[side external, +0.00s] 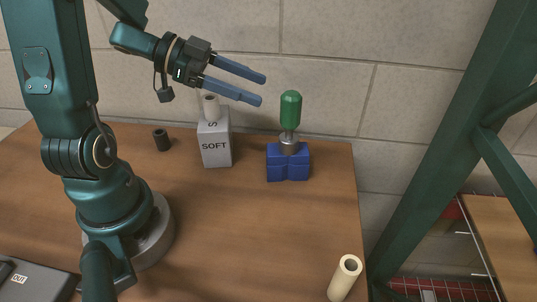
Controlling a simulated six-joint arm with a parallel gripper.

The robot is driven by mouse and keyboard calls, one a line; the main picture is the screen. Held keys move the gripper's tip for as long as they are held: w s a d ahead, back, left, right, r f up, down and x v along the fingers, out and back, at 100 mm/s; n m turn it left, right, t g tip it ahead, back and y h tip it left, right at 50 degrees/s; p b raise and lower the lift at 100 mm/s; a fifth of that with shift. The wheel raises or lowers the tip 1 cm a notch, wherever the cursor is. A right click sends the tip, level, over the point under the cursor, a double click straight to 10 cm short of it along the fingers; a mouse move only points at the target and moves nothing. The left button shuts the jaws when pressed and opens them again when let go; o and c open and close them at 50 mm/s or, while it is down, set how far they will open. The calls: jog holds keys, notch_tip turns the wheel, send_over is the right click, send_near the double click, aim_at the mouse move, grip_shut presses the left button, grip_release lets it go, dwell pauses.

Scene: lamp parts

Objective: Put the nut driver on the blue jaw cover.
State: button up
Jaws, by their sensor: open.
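The nut driver (290,112) has a green handle and a metal lower end. It stands upright on the blue jaw cover (288,163), handle up, near the back right of the table. A grey metal collar shows where the driver meets the cover; I cannot tell how deep it sits. My gripper (263,88) is open and empty. Its two blue-grey fingers point right and slightly down, up and to the left of the green handle, and appear apart from it.
A grey block marked SOFT (215,147) with a pale cylinder on top stands left of the blue cover. A small dark cylinder (161,140) is farther left. A cream tube (345,277) is at the front right, and a dark OUT tray (38,284) at the front left. The middle table (240,230) is clear.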

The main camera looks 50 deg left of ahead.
jog(key=w+a+r+n+t+y, duration=0.45)
jog(key=r+n+y, duration=0.2)
jog(key=y, duration=0.55)
jog(key=s+d+f+n+g+h, duration=0.1)
jog(key=s+d+f+g, duration=0.2)
jog(key=s, duration=0.5)
jog(key=s+d+f+n+g+h, duration=0.1)
jog(key=s+d+f+g+h, duration=0.1)
jog(key=s+d+f+g, duration=0.2)
jog(key=s+d+g, duration=0.2)
jog(key=s+d, duration=0.1)
jog(key=d, duration=0.1)
jog(key=shift+s+f, duration=0.15)
jog(key=shift+s, duration=0.2)
